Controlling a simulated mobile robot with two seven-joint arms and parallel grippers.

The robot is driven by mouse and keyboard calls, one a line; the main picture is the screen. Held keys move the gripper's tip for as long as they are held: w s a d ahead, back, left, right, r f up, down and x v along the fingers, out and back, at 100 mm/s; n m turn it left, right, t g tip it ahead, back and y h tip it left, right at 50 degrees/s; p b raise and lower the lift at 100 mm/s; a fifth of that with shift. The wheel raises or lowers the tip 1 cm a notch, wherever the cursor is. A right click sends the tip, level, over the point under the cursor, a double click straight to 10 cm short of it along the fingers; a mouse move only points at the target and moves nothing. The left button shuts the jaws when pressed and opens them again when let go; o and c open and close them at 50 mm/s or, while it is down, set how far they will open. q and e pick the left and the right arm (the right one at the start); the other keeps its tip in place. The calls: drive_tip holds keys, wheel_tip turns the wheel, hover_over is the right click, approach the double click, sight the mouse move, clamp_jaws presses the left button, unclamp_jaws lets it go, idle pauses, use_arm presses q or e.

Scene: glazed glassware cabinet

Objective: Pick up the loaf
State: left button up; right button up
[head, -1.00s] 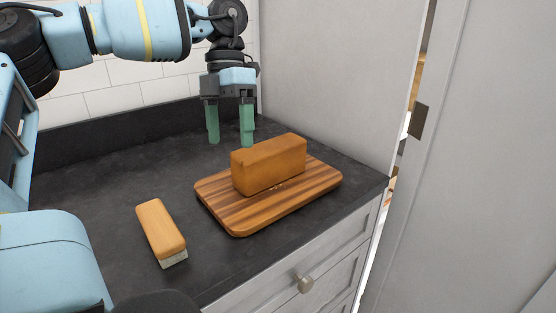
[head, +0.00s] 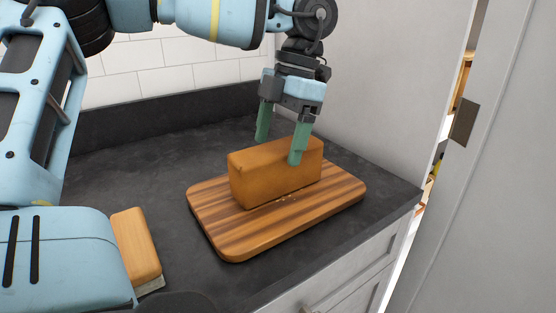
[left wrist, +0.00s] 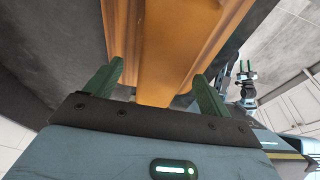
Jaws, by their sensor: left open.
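The loaf (head: 262,177) is a brown, block-shaped bread lying on a striped wooden cutting board (head: 237,240). My left gripper (head: 279,148) is open, pointing down over the right part of the loaf. In the head view one green finger shows in front of the loaf's near face and the other shows behind it. In the left wrist view the loaf (left wrist: 172,50) runs between the two open fingers (left wrist: 152,85), with the board (left wrist: 118,30) beneath it. No contact between fingers and loaf is clear.
A wooden-backed brush (head: 137,243) lies on the dark counter (head: 150,165) left of the board, partly hidden by my own arm. A white tiled wall (head: 150,65) stands behind, and a tall pale panel (head: 390,80) closes the right side. Drawers (head: 340,285) are below the counter edge.

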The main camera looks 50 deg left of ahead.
sight(275, 167)
use_arm(q)
drive_tip(key=shift+w+x, duration=0.1)
drive_tip(key=shift+x, duration=1.3)
drive_tip(key=shift+w+x, duration=0.15)
drive_tip(key=shift+x, duration=1.3)
drive_tip(key=shift+d, duration=0.15)
drive_tip(key=c, duration=1.3)
